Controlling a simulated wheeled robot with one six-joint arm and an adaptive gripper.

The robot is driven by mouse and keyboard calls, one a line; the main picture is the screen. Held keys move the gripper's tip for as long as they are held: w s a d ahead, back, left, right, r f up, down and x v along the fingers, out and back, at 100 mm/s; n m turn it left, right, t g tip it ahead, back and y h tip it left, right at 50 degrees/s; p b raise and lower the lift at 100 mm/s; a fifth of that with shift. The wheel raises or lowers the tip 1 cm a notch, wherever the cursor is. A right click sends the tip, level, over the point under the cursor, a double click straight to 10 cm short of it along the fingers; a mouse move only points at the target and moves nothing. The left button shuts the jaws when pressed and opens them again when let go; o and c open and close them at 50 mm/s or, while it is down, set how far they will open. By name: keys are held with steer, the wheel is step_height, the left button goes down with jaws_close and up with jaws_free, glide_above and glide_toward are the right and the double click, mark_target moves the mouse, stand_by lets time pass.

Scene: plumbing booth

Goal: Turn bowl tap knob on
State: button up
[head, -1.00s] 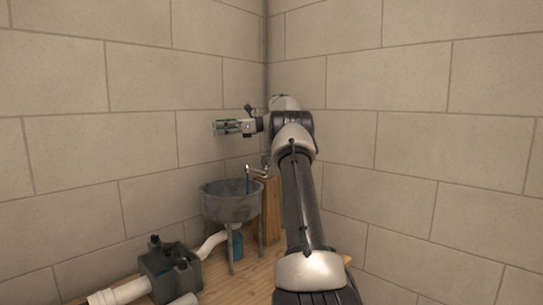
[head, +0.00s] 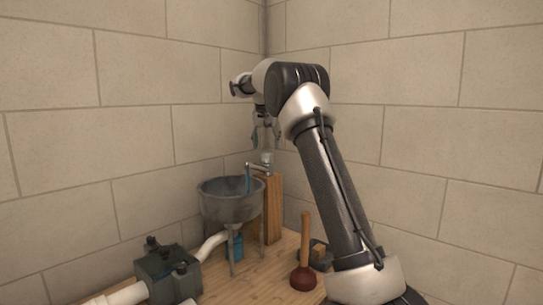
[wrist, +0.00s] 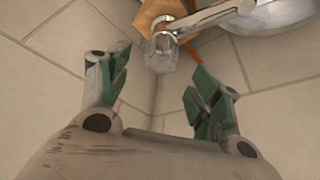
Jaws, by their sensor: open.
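The grey metal bowl (head: 230,207) stands on legs in the corner, and its rim also shows in the wrist view (wrist: 278,17). The metal tap (head: 256,169) reaches over the bowl from a wooden post (head: 274,215). A pale, glassy knob (head: 267,158) sits at the top of the tap's base. In the wrist view the knob (wrist: 162,54) appears between and beyond the fingertips, with the tap's spout (wrist: 215,16) running to the right. My gripper (head: 265,132) points down above the knob. Its green-padded fingers (wrist: 158,72) are open, empty and apart from the knob.
A red plunger (head: 303,275) stands upright right of the post, near my arm. A dark grey pump-like box (head: 167,268) with white pipes (head: 122,294) is at the lower left. A blue container (head: 237,246) is under the bowl. Block walls close the corner behind.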

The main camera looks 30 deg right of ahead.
mark_target(267, 154)
steer(key=x, duration=0.6)
steer(key=shift+f, duration=0.15)
